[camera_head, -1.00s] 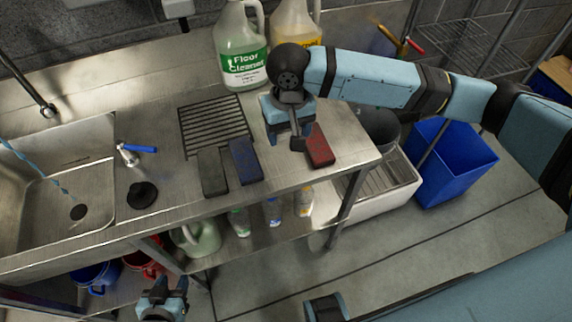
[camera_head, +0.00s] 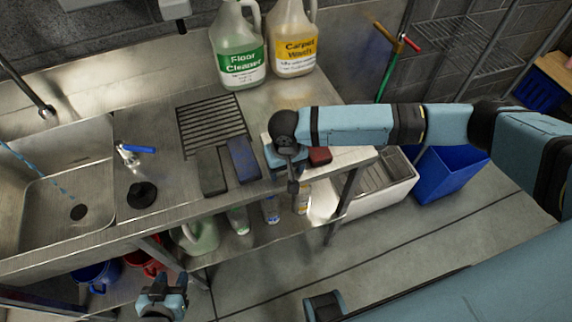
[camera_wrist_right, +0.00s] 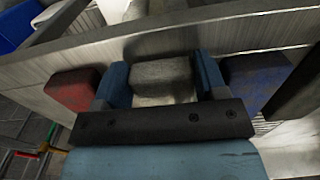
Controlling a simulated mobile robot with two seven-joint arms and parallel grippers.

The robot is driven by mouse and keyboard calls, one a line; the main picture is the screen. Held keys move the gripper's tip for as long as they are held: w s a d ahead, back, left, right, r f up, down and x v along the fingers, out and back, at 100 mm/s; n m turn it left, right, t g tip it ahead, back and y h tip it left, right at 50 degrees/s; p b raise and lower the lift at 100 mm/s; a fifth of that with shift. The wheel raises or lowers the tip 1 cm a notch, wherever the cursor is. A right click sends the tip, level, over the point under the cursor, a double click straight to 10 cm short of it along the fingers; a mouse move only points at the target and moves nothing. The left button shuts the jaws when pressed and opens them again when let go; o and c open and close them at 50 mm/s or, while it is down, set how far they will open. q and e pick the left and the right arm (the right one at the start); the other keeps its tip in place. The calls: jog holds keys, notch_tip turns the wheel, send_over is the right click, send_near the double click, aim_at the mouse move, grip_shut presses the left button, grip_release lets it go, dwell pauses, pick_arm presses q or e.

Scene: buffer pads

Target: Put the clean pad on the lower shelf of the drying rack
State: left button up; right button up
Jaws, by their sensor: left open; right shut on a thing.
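My right gripper (camera_head: 287,165) is over the front edge of the steel counter, between the blue pad (camera_head: 242,160) and the red pad (camera_head: 319,156). In the right wrist view, its fingers (camera_wrist_right: 161,72) are shut on a pale grey pad (camera_wrist_right: 160,82), which the gripper hides in the head view. The red pad (camera_wrist_right: 72,90) and blue pad (camera_wrist_right: 258,76) flank it there. My left gripper (camera_head: 163,299) is open and empty, low in front of the counter. A wire-shelved rack (camera_head: 462,45) stands at the back right; its lower part is partly out of view.
A dark grey pad (camera_head: 211,171) lies beside the blue pad. A black slatted grid (camera_head: 211,124) lies behind them. Floor cleaner (camera_head: 238,50) and carpet wash (camera_head: 294,45) jugs stand at the back.

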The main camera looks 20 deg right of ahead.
jog(key=o, duration=0.9)
jog(key=shift+f, duration=0.1)
jog(key=shift+o, duration=0.2)
